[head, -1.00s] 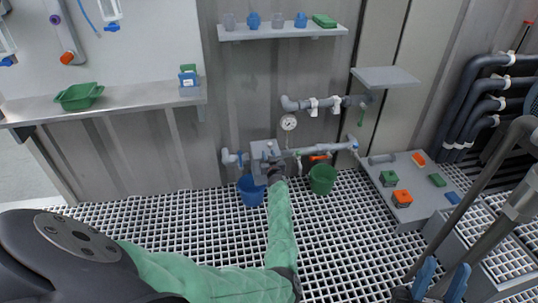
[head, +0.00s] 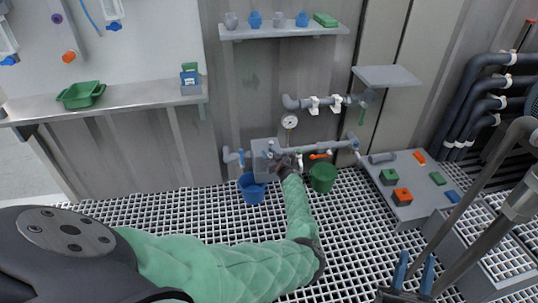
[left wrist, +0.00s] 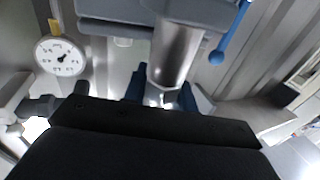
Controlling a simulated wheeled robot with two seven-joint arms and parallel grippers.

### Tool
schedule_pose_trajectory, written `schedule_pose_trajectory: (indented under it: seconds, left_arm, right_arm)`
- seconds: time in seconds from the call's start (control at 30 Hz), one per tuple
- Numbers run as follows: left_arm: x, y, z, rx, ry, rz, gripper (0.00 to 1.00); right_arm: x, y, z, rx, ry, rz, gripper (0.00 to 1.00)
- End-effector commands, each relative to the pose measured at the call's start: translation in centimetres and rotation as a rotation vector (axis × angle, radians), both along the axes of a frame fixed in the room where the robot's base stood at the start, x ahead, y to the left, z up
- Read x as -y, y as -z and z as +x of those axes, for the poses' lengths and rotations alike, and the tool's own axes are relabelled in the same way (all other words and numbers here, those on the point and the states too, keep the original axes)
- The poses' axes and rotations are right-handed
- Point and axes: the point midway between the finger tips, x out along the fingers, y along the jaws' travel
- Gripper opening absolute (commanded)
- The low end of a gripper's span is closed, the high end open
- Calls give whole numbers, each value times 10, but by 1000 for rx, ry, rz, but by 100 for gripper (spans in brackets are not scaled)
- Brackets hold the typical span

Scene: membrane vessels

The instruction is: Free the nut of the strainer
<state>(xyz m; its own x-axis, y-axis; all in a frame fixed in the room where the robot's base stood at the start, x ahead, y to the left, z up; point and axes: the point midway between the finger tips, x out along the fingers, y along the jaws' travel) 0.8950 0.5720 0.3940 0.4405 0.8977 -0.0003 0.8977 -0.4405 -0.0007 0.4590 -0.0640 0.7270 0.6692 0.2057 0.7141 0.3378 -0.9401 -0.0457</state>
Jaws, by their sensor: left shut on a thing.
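The strainer's metal body (left wrist: 178,55) hangs down in the left wrist view, with a shiny hex nut (left wrist: 163,95) at its lower end. My left gripper (left wrist: 162,90) has its blue fingers on either side of this nut and is shut on it; the dark palm hides what lies below. In the head view my left gripper (head: 286,166) is at the low pipework by the wall, and the nut cannot be made out there. My right gripper (head: 414,276) is open and empty at the bottom right, far from the strainer.
A round gauge (head: 289,121) stands just above the pipe; it also shows in the left wrist view (left wrist: 61,57). A blue bucket (head: 251,191) and a green bucket (head: 322,178) stand below. A blue-handled lever (left wrist: 217,56) is close to the strainer. A grey bench (head: 420,180) holds several blocks.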

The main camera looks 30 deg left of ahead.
Motion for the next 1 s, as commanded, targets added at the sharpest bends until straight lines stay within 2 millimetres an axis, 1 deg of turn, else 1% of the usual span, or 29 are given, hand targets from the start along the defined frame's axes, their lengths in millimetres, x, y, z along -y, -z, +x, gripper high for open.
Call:
schedule_pose_trajectory:
  seconds: [0.47, 0.5, 0.57, 0.6, 1.0]
  left_arm:
    - [-1, -2, 1, 2, -11, 1, 4]
    - [-1, -2, 1, 2, -11, 1, 35]
    - [-1, -2, 1, 2, -11, 1, 47]
    - [-1, -2, 1, 2, -11, 1, 49]
    - [0, -1, -1, 0, -11, 1, 49]
  right_arm:
    - [0, -1, 0, 3, 0, 0, 36]
    - [0, -1, 0, 3, 0, 0, 36]
    - [0, -1, 0, 3, 0, 0, 36]
    - [0, -1, 0, 4, 0, 0, 36]
    - [0, 0, 2, -9, 0, -2, 36]
